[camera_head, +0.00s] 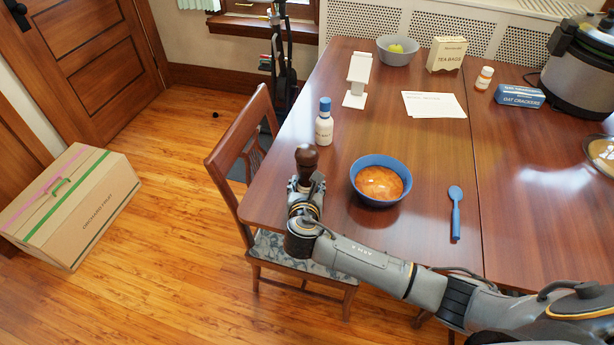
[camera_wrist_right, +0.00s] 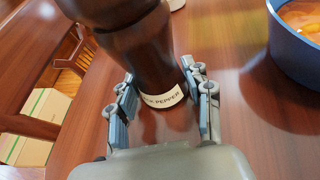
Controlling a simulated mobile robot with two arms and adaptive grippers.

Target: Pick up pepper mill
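The pepper mill (camera_head: 306,158) is dark brown with a round knob and stands upright at the left front of the table. In the right wrist view its dark body (camera_wrist_right: 142,45) fills the upper middle, with a pale label reading pepper near its base. My right gripper (camera_wrist_right: 160,88) has one finger on each side of the mill's lower part. Its fingers are spread, and I cannot tell if either touches. In the head view this gripper (camera_head: 306,188) hides the mill's base. My left gripper is out of view.
A blue bowl (camera_head: 357,189) with orange food stands right of the mill. A blue-capped bottle (camera_head: 324,128) stands behind it. A blue spoon (camera_head: 455,212) lies farther right. A wooden chair (camera_head: 226,160) is against the table's left edge. A cardboard box (camera_head: 85,215) sits on the floor.

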